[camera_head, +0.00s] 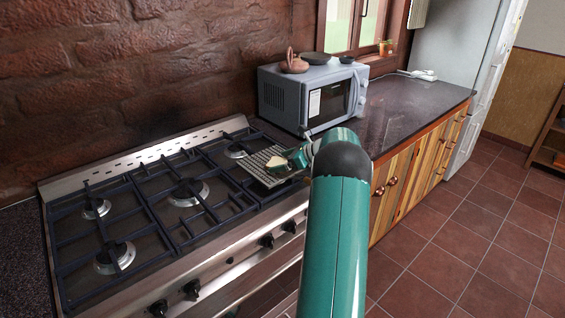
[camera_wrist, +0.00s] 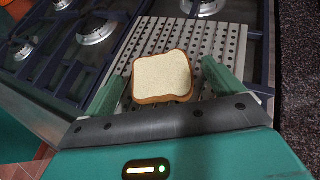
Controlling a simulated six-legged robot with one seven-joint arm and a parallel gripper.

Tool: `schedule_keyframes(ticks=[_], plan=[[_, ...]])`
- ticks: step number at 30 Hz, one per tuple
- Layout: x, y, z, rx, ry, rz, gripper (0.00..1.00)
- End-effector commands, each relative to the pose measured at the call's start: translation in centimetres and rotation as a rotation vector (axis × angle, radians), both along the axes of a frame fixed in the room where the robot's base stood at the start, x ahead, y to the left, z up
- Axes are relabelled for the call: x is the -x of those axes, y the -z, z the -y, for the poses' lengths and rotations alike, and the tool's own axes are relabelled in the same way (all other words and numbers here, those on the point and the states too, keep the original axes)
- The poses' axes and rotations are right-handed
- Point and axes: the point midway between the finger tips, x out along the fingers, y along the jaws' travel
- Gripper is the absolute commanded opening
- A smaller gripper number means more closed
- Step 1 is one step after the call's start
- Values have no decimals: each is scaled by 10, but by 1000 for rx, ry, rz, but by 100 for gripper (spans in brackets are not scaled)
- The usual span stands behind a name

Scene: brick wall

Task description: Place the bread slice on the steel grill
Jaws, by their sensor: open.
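The bread slice (camera_wrist: 162,76) is pale with a brown crust. In the wrist view it shows between the two fingers of my gripper (camera_wrist: 160,88), with the perforated steel grill (camera_wrist: 145,40) beneath it. The fingers stand apart on either side of the slice, with a gap visible on the right. Whether the slice rests flat on the grill I cannot tell for certain. In the head view the slice (camera_head: 276,161) is a small pale patch over the grill (camera_head: 262,177), beside my gripper (camera_head: 290,158). My arm hides part of that area.
The grill sits on the right part of the gas stove (camera_head: 170,200), whose dark grates and burners spread left. A microwave (camera_head: 318,96) with a teapot (camera_head: 294,62) on top stands behind. A dark counter (camera_head: 410,110) lies to the right.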

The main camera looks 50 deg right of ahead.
Motion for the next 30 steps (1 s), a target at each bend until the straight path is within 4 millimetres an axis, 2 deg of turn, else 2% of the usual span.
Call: schedule_keyframes(ticks=[12,18,26,29,30], plan=[[68,-39,26,1,4,0,93],[92,-53,34,0,2,0,93],[98,-56,36,0,0,-1,93],[93,-61,26,21,-23,-6,93],[88,-67,16,45,-46,-9,93]])
